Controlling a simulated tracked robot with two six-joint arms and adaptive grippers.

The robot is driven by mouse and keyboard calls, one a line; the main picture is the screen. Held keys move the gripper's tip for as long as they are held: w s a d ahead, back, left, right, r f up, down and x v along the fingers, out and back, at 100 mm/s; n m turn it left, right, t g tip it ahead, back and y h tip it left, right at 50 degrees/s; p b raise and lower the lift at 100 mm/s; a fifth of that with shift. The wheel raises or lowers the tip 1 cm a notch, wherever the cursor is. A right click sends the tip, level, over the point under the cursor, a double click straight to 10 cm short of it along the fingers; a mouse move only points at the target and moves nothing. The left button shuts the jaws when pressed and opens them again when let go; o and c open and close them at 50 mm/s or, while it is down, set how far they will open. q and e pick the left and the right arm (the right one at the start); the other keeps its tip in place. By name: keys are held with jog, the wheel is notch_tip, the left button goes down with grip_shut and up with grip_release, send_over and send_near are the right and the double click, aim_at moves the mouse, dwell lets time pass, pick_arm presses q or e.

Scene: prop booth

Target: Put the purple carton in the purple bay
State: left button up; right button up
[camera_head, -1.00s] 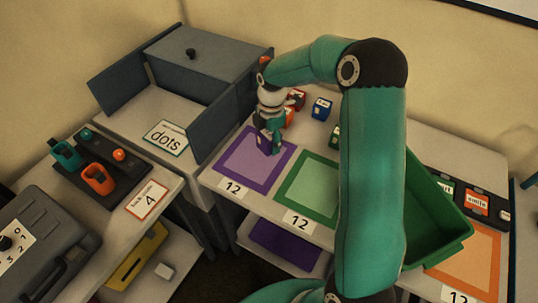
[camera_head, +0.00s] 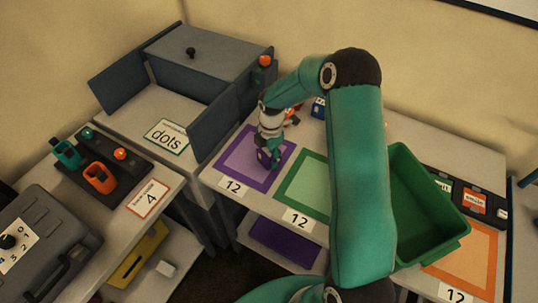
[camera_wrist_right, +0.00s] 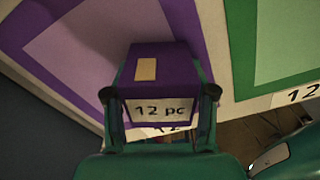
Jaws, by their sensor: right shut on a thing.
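The purple carton (camera_wrist_right: 160,68) shows in the right wrist view with a tan patch on top and a "12 pc" label. My right gripper (camera_wrist_right: 160,92) is shut on it, one finger on each side. In the head view the right gripper (camera_head: 268,155) is over the right part of the purple bay (camera_head: 228,172), a purple-bordered square marked "12". The carton is mostly hidden there by the gripper. I cannot tell whether the carton touches the bay's surface. My left gripper is not in view.
A green-bordered bay (camera_head: 290,198) lies to the right of the purple one. A green bin (camera_head: 432,225) and an orange-bordered bay (camera_head: 485,262) are further right. A blue carton (camera_head: 318,108) stands behind the arm. A grey box with open doors (camera_head: 205,65) is at the left.

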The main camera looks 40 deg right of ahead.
jog(key=o, duration=1.2)
jog(key=shift+o, duration=0.2)
jog(key=r, duration=0.4)
jog(key=r+b, duration=0.1)
jog(key=r, duration=0.7)
jog(key=shift+d+r+b, duration=0.1)
jog(key=shift+d+b, duration=0.2)
jog(key=shift+b, duration=0.05)
